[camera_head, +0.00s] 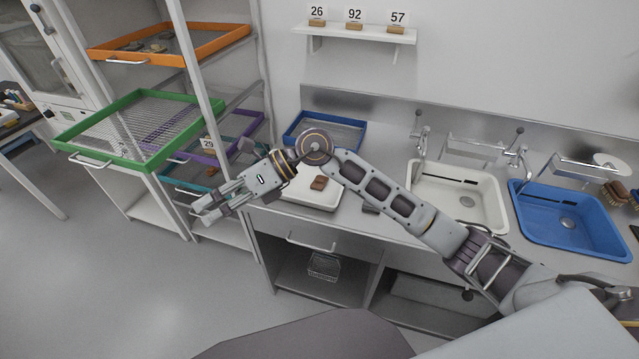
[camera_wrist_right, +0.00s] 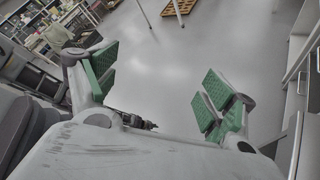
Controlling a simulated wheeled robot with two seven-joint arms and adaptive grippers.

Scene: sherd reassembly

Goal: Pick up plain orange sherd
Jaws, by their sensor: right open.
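I cannot pick out a plain orange sherd for certain in either view. A small brown piece (camera_head: 319,183) lies on a white tray (camera_head: 322,202) on the counter, just below my right arm; its kind is unclear. Several greyish-brown pieces (camera_head: 158,46) lie in the orange-rimmed tray (camera_head: 215,46) on the upper rack. My right gripper (camera_head: 207,208) is open and empty, left of the white tray and in front of the rack. In the right wrist view its green-padded fingers (camera_wrist_right: 155,88) stand wide apart over bare floor. My left gripper is not in view.
A green-rimmed mesh tray (camera_head: 77,131) juts from the rack near the right gripper. A purple tray and a tag reading 29 (camera_head: 208,144) are beside it. A blue tray (camera_head: 297,122), a white sink (camera_head: 497,219) and a blue basin (camera_head: 574,240) line the counter.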

